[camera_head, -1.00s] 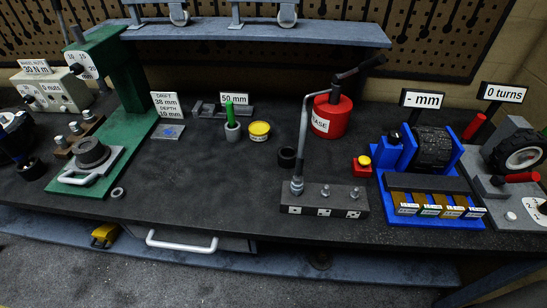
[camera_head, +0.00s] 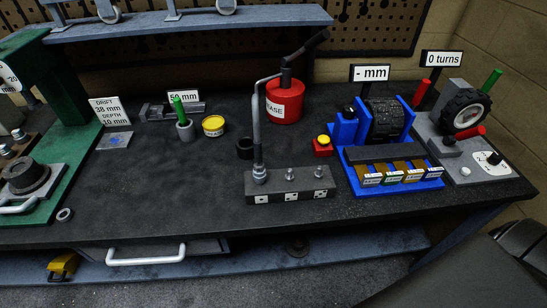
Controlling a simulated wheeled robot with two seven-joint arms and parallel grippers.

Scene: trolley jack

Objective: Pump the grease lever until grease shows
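The red grease pot (camera_head: 286,103), labelled "...ASE", stands at the back middle of the bench. Its dark lever (camera_head: 310,46) slopes up to the right from the top. A grey hose or pipe (camera_head: 256,125) runs from the pot down to the left-most fitting on a dark steel block (camera_head: 290,186). The block has three fittings on top and dice-like marks on its front. No grease shows that I can make out. Neither of my grippers can be made out in the head view.
The green press (camera_head: 62,115) is far left.

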